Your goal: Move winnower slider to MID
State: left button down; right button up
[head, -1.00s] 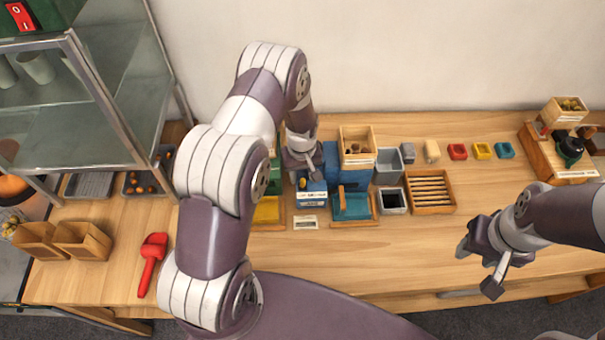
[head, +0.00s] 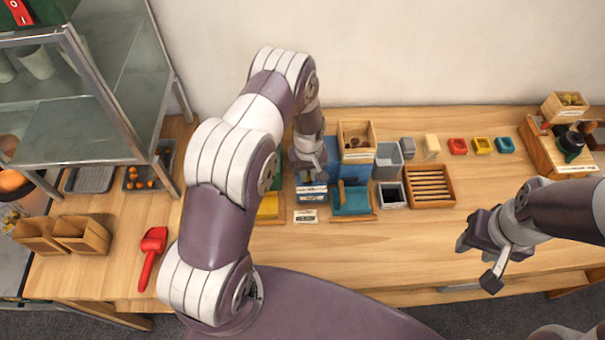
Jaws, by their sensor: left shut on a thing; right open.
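The winnower appears to be the blue machine (head: 322,172) at the back middle of the table, with a wooden hopper box (head: 356,141) beside or on its right part. My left gripper (head: 312,172) points down at its front left, over a small blue box front with a white label (head: 311,194). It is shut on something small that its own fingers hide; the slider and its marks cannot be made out. A teal tray (head: 351,202) is just right of it. My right gripper (head: 474,262) is open and empty over the front right of the table.
Grey bins (head: 388,160) and a slatted wooden tray (head: 430,187) stand right of the machine. A yellow tray (head: 268,206) lies left. A red scoop (head: 152,252) and wooden boxes (head: 82,235) are further left. The front middle tabletop is clear.

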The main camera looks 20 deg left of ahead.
pick_arm(q)
jog(key=shift+w+d+f, duration=0.1)
jog(key=shift+w+d, duration=0.1)
jog(key=shift+d, duration=0.25)
jog(key=c, duration=1.1)
grip_release()
pick_arm(e)
jog(key=shift+f, duration=0.3)
pick_arm(q)
jog(key=shift+r, duration=0.35)
notch_tip(320, 180, up, 12)
jog(key=b, duration=0.4)
pick_arm(e)
notch_tip(320, 180, down, 4)
jog(key=shift+f, duration=0.1)
pick_arm(q)
jog(key=shift+r, duration=0.1)
